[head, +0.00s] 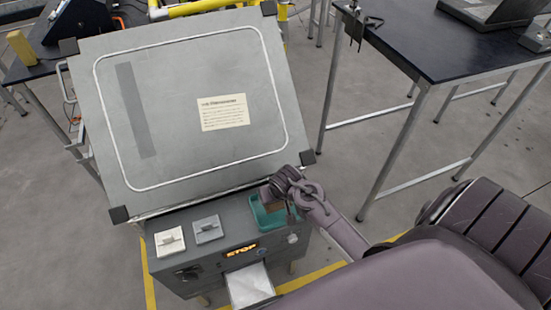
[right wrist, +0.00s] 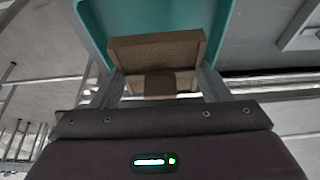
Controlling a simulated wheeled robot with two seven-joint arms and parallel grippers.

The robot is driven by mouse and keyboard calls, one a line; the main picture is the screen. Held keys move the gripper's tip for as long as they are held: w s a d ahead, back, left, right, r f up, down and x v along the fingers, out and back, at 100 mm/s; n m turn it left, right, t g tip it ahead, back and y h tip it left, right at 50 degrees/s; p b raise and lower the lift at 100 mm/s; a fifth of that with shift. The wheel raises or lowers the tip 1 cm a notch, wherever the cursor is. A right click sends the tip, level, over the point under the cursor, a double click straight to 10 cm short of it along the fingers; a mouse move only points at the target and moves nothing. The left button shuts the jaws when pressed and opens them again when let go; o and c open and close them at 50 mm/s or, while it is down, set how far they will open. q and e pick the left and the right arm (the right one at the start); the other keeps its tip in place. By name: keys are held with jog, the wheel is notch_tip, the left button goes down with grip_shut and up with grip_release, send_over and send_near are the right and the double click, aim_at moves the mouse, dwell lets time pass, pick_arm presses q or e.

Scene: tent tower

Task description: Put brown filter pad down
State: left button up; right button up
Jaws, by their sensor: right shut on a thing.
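The brown filter pad (head: 266,194) is in my right gripper (head: 275,198), at the teal tray (head: 256,214) on the right of the machine's dark top. In the right wrist view the pad (right wrist: 157,51) shows as a brown block with a smaller knob between the two fingers. The teal tray (right wrist: 229,28) lies just beyond the pad there. I cannot tell whether the pad touches the tray. The gripper hides part of the tray in the head view. My left gripper is not in view.
The machine's large grey lid (head: 190,100) stands raised behind the tray. A white pad (head: 170,241) and a grey pad (head: 207,229) with knobs sit to the left. A black table (head: 450,50) stands at the right.

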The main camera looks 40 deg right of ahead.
aim_at(276, 205)
jog(key=shift+s+f, duration=0.1)
jog(key=shift+f, duration=0.55)
notch_tip(276, 205, down, 4)
jog(key=shift+r, duration=0.2)
jog(key=shift+f, duration=0.1)
jog(key=o, duration=1)
jog(key=shift+c, duration=0.2)
